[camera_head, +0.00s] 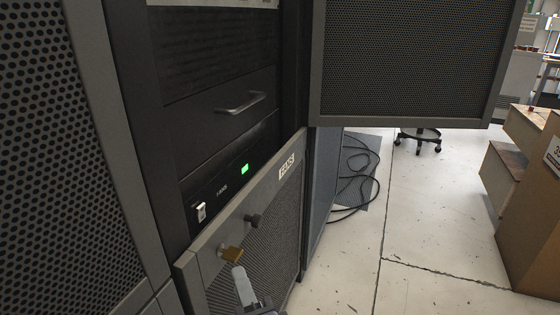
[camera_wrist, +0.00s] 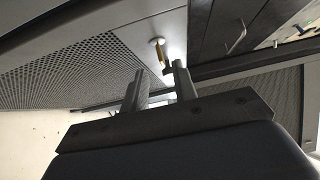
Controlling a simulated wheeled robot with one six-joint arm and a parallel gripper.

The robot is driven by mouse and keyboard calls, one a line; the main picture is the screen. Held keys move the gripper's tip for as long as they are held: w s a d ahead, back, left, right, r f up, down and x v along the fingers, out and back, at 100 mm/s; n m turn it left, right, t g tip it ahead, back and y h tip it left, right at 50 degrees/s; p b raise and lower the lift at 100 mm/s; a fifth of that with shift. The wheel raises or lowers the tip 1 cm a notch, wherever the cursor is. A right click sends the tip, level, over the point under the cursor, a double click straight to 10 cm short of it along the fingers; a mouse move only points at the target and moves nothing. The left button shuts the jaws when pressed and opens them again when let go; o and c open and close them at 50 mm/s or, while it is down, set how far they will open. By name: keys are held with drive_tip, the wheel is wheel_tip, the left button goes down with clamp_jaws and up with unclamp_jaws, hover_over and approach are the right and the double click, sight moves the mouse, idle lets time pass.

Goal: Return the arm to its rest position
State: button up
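My gripper (camera_wrist: 159,68) shows two grey fingers standing apart in the wrist view, with nothing between them. In the head view, part of my gripper (camera_head: 242,281) shows at the bottom, in front of the mesh panel labelled FANS (camera_head: 190,268). A brass-coloured latch or key (camera_head: 232,254) sits on that panel's edge, just above the fingers. It also shows in the wrist view (camera_wrist: 159,53), just beyond the fingertips. I cannot tell whether they touch. Most of my arm is out of view.
The rack has a drawer handle (camera_head: 240,103), a green light (camera_head: 245,169), a white switch (camera_head: 201,211) and a dark knob (camera_head: 252,219). An open mesh door (camera_head: 415,55) juts out above. Cables (camera_head: 357,180) lie on the floor; cardboard boxes (camera_head: 535,215) stand right. The floor between is clear.

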sight(234, 263)
drive_tip(key=b+x, duration=0.2)
drive_tip(key=x, duration=0.4)
drive_tip(key=shift+w, duration=0.25)
drive_tip(key=shift+s+r+g+p, duration=0.1)
drive_tip(key=shift+r+g+p, duration=0.25)
drive_tip(key=shift+p, duration=0.3)
drive_tip(key=m+g+p, duration=0.1)
drive_tip(key=p, duration=0.2)
drive_tip(key=m+g+p, duration=0.1)
drive_tip(key=p, duration=0.1)
drive_tip(key=shift+d+r+m+g+h+p, duration=0.1)
drive_tip(key=shift+r+m+g+h+p, duration=0.15)
drive_tip(key=shift+m+h+p, duration=0.15)
drive_tip(key=m+g+p, duration=0.1)
drive_tip(key=g+p, duration=0.1)
drive_tip(key=p, duration=0.1)
drive_tip(key=shift+r+m+p, duration=0.1)
drive_tip(key=shift+m+p, duration=0.2)
drive_tip(key=shift+g+p, duration=0.35)
drive_tip(key=shift+g, duration=0.15)
drive_tip(key=shift+f, duration=0.2)
